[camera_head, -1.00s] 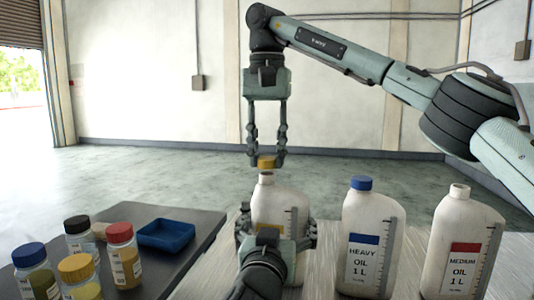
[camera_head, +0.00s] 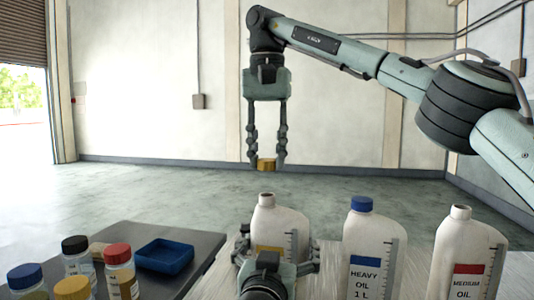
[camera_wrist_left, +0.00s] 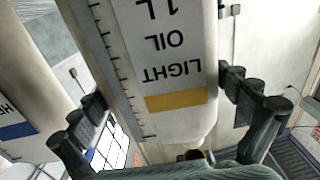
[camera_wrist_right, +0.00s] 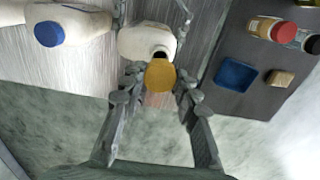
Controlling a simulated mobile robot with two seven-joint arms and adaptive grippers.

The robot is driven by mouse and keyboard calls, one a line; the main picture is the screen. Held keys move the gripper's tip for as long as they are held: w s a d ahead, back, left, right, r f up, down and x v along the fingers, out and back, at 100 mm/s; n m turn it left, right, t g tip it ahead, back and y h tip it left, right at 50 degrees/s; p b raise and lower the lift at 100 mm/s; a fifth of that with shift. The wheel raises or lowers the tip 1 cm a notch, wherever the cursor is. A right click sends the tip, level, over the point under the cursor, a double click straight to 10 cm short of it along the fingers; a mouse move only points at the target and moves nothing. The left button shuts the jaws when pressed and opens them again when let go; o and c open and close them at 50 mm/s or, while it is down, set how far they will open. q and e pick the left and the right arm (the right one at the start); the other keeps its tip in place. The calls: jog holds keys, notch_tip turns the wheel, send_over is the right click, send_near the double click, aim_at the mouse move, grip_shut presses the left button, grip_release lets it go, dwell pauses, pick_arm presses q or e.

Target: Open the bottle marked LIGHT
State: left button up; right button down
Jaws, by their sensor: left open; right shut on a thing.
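The LIGHT bottle (camera_head: 279,222) is white with a yellow label band and stands upright with its neck uncapped. Its upside-down LIGHT label (camera_wrist_left: 175,99) shows in the left wrist view. My left gripper (camera_head: 277,256) is open, with its fingers on either side of the bottle; I cannot tell whether they touch it. My right gripper (camera_head: 267,160) is shut on the yellow cap (camera_head: 267,165) and holds it above the open neck, apart from it. In the right wrist view the cap (camera_wrist_right: 160,75) sits between the fingertips beside the dark bottle opening (camera_wrist_right: 161,52).
The blue-capped HEAVY bottle (camera_head: 372,250) and the uncapped MEDIUM bottle (camera_head: 468,250) stand to the right. A dark mat (camera_head: 205,248) at left bears a blue tray (camera_head: 165,255) and several small capped jars, including a red-capped one (camera_head: 120,275).

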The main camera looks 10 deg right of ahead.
pick_arm(q)
jog(key=v, duration=1.2)
